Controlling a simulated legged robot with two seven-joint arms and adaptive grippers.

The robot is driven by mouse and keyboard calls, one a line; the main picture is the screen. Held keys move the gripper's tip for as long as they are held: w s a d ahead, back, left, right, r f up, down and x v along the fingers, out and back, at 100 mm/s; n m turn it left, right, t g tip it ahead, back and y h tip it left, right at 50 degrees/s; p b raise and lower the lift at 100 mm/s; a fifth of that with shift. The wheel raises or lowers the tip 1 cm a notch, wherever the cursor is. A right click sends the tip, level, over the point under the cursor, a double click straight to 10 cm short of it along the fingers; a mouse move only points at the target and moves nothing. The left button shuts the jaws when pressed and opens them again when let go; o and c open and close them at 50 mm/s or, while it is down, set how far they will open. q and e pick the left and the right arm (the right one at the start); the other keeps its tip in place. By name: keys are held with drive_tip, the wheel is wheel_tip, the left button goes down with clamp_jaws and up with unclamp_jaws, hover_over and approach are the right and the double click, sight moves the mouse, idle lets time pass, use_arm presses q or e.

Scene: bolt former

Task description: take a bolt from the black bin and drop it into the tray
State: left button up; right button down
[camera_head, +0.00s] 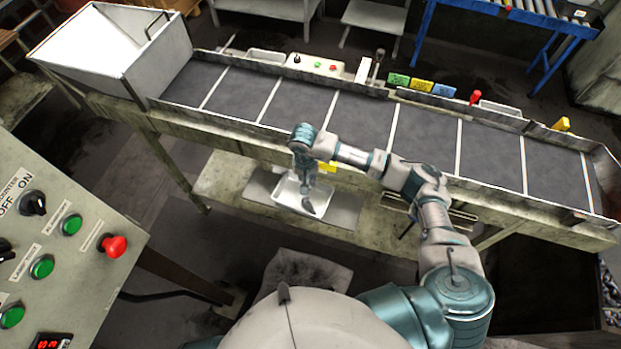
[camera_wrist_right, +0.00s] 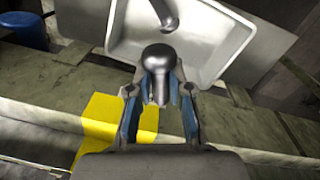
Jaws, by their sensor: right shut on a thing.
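My right gripper (camera_head: 306,185) is over the white tray (camera_head: 283,190) on the shelf below the conveyor. In the right wrist view the gripper (camera_wrist_right: 160,95) is shut on a grey metal bolt (camera_wrist_right: 158,60), with its round head showing beyond the fingertips. The tray (camera_wrist_right: 222,45) lies beneath and beyond it. Another bolt (camera_wrist_right: 162,12) shows inside the tray, cut off by the top edge of that view. A dark bin (camera_head: 560,285) stands at the far right, with metallic pieces at the picture edge. My left gripper is not in view.
The conveyor (camera_head: 350,118) runs above and behind the tray, with a white hopper (camera_head: 120,45) at its left end. A control panel (camera_head: 65,235) with a red button stands at the left. A yellow block (camera_wrist_right: 100,120) is close beside the gripper.

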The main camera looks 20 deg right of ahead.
drive_tip(key=shift+s+f, duration=0.15)
drive_tip(key=shift+f, duration=0.6)
drive_tip(key=shift+a+f+b, duration=0.1)
drive_tip(key=shift+f+b, duration=1)
drive_tip(key=shift+f, duration=1.45)
drive_tip(key=c, duration=1)
unclamp_jaws()
drive_tip(key=shift+r, duration=0.1)
drive_tip(key=r, duration=1.1)
drive_tip(key=shift+w+a+r, duration=0.2)
drive_tip(key=shift+a+r, duration=0.05)
drive_tip(key=shift+r, duration=0.1)
